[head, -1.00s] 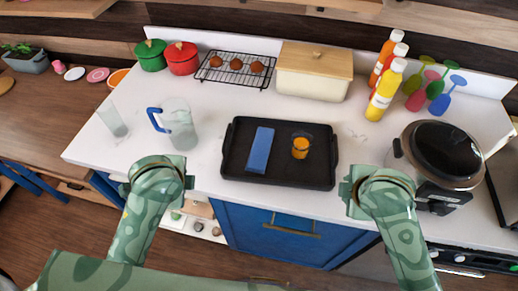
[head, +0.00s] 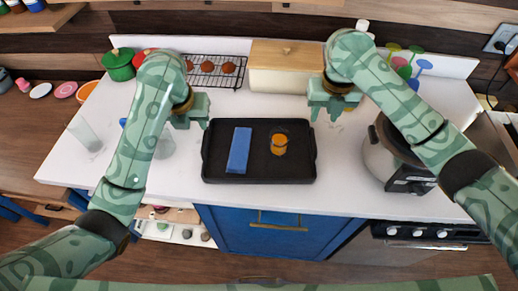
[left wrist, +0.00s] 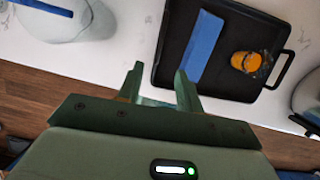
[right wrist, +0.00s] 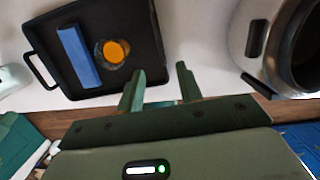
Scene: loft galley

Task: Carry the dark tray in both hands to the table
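The dark tray (head: 258,176) lies flat on the white counter, with a handle at each short end. A blue block-like item (head: 239,150) and a glass of orange drink (head: 279,144) stand on it. My left gripper (head: 206,122) is above the counter near the tray's left end; its fingers are apart and empty in the left wrist view (left wrist: 158,80). My right gripper (head: 324,116) is above the counter near the tray's right end; its fingers are apart and empty in the right wrist view (right wrist: 160,76). Neither gripper touches the tray.
A pitcher (head: 160,145) and a clear glass (head: 86,134) stand left of the tray. A rice cooker (head: 390,165) stands to the right. A cooling rack (head: 215,69) and a cream bread box (head: 285,75) are behind. The counter's front edge is close to the tray.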

